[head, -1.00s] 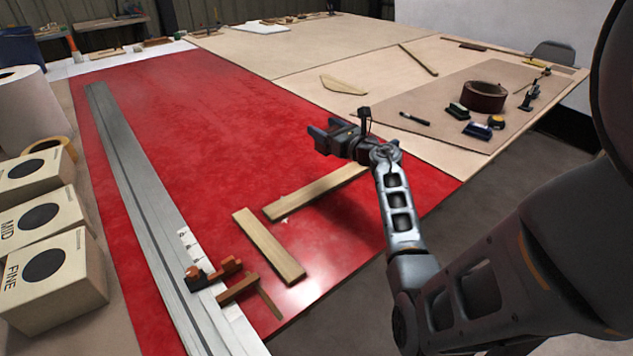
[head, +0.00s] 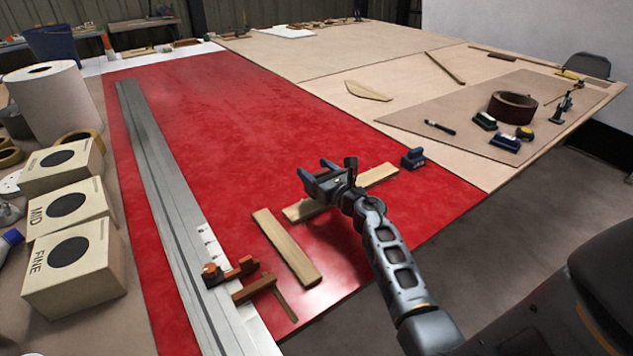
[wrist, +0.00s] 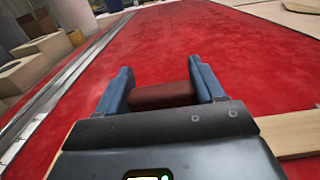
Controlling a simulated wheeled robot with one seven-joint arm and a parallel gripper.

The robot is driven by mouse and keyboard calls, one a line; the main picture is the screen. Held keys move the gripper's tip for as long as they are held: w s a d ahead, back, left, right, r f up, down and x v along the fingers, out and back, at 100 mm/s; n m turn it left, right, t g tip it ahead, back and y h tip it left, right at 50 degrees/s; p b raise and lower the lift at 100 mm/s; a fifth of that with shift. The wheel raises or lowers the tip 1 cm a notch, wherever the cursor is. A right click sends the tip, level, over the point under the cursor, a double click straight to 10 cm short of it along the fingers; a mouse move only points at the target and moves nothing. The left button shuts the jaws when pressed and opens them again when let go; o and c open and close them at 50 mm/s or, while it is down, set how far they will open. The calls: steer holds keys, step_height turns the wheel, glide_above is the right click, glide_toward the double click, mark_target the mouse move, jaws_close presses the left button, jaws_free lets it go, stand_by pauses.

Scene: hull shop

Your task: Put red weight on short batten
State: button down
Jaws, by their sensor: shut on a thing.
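My gripper (head: 318,172) is above the red sheet, over the near part of one pale wooden batten (head: 377,177). In the wrist view its two blue-grey fingers (wrist: 160,92) are shut on a dark red cylinder, the red weight (wrist: 162,96). The weight is not clearly visible in the head view. A second batten (head: 287,247) lies to the left and nearer, at an angle to the first. The first batten is partly covered by my gripper, so I cannot tell which is shorter. In the wrist view a batten (wrist: 292,134) shows at the right.
A dark blue block (head: 412,158) stands by the first batten's right end. A long metal rail (head: 165,200) runs along the left, with an orange tool (head: 230,270) and a T-shaped wooden piece (head: 262,288) near its front. The red sheet behind is clear.

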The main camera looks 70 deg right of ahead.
steer(key=shift+f+b, duration=0.45)
steer(key=shift+f, duration=0.95)
steer(key=shift+f, duration=0.2)
steer(key=shift+c, duration=0.6)
jaws_free()
